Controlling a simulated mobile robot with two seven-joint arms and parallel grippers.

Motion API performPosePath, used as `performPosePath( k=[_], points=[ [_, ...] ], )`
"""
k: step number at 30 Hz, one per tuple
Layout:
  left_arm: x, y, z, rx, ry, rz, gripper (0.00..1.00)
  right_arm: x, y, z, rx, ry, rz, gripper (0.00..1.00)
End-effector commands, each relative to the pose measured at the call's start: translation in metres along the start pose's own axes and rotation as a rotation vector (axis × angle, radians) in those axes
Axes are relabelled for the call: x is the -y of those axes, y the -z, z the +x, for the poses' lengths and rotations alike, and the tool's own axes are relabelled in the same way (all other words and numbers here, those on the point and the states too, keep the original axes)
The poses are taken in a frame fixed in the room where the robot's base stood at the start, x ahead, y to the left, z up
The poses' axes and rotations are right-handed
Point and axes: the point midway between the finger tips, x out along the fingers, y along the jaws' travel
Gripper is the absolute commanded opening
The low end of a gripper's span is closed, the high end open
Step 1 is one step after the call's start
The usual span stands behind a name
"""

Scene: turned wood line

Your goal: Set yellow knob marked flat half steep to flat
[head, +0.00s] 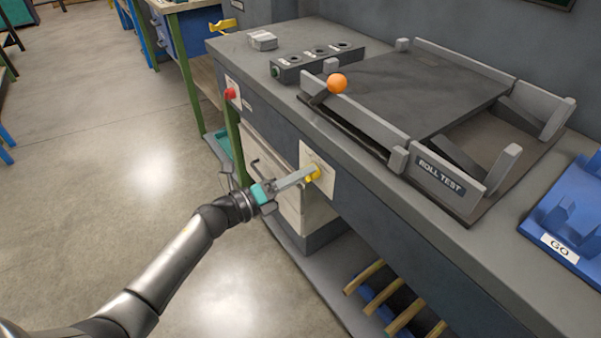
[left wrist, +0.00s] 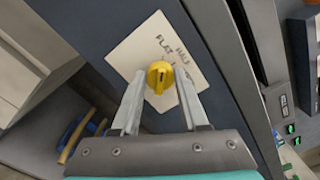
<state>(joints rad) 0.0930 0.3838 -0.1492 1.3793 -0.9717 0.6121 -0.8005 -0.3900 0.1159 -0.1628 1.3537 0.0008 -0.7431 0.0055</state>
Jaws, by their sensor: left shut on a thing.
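The yellow knob (head: 314,174) sits on a cream label plate (head: 318,158) on the front face of the grey bench. In the left wrist view the knob (left wrist: 159,73) carries a dark mark, and the plate (left wrist: 132,55) around it reads FLAT and HALF, with a third word partly covered by a finger. I cannot tell surely which word the mark points to. My left gripper (head: 309,176) reaches in from the left and is shut on the knob, one finger on each side of it. My right gripper is out of view.
On the bench top stand a ROLL TEST tray (head: 446,180), an orange ball (head: 337,83) and a grey button box (head: 318,60). A red button (head: 230,94) is farther left on the front face. A blue GO stand (head: 572,222) is at right. The floor at left is clear.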

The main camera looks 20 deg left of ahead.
Motion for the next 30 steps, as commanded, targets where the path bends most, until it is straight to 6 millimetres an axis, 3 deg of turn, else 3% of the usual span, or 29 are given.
performPosePath(
  k=[12, 13, 21, 30],
  points=[
    [-0.0007, 0.0003, -0.0004, 0.0, -0.001, -0.012, 0.0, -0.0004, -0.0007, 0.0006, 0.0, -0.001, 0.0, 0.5],
    [-0.0007, 0.0003, -0.0004, 0.0, -0.001, -0.012, 0.46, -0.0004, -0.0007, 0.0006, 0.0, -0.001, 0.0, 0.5],
    [-0.0004, 0.0002, -0.0002, 0.0, 0.0, -0.01, 0.74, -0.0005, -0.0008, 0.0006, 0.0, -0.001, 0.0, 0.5],
    [-0.0005, 0.0004, -0.0035, 0.0, -0.001, -0.01, 0.74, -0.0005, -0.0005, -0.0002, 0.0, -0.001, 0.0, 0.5]
  ],
)
